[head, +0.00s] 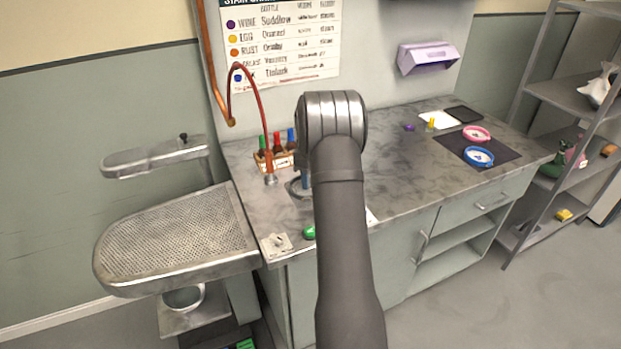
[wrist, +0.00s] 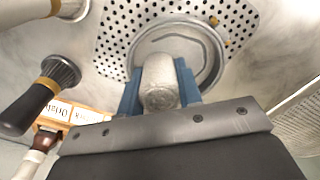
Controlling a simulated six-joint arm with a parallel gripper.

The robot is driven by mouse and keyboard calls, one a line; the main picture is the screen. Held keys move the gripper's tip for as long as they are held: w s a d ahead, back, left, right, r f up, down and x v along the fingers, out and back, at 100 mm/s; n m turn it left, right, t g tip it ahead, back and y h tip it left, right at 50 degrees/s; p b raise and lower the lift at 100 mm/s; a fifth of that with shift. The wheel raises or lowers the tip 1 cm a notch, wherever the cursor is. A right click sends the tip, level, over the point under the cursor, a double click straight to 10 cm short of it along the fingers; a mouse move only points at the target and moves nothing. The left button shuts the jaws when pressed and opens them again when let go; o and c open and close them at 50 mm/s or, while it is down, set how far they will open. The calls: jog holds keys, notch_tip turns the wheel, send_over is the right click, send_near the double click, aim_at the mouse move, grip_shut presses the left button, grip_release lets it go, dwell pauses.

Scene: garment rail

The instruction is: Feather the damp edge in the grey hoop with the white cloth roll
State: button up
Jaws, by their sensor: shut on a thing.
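In the wrist view my gripper (wrist: 160,90) has blue fingers closed on both sides of the white cloth roll (wrist: 160,72). The roll's round end faces the camera. The grey hoop (wrist: 217,62) lies just beyond the roll on a white perforated surface, with pale cloth (wrist: 190,38) inside it and a faint darker curved line on the cloth. The roll overlaps the hoop's near part in the picture; I cannot tell whether it touches the cloth. In the head view my arm hides most of this; only a bit of the grey hoop (head: 292,188) shows left of the arm.
A wooden caddy (head: 275,160) with colored-top bottles stands left of my arm; a dark-handled brush (wrist: 40,95) shows in the wrist view. The counter's middle right (head: 400,165) is clear.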

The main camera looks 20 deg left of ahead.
aim_at(291, 190)
jog(key=shift+s+a, duration=0.35)
jog(key=shift+a, duration=0.45)
jog(key=shift+s+a, duration=0.95)
jog(key=shift+a, duration=0.1)
jog(key=shift+s+a, duration=0.2)
jog(key=shift+s, duration=0.4)
jog(key=shift+s+a, duration=0.2)
jog(key=shift+s, duration=0.35)
jog(key=shift+s+d, duration=0.3)
jog(key=shift+d, duration=0.2)
jog(key=shift+s+d, duration=0.15)
jog(key=shift+d, duration=0.95)
jog(key=shift+d, duration=0.15)
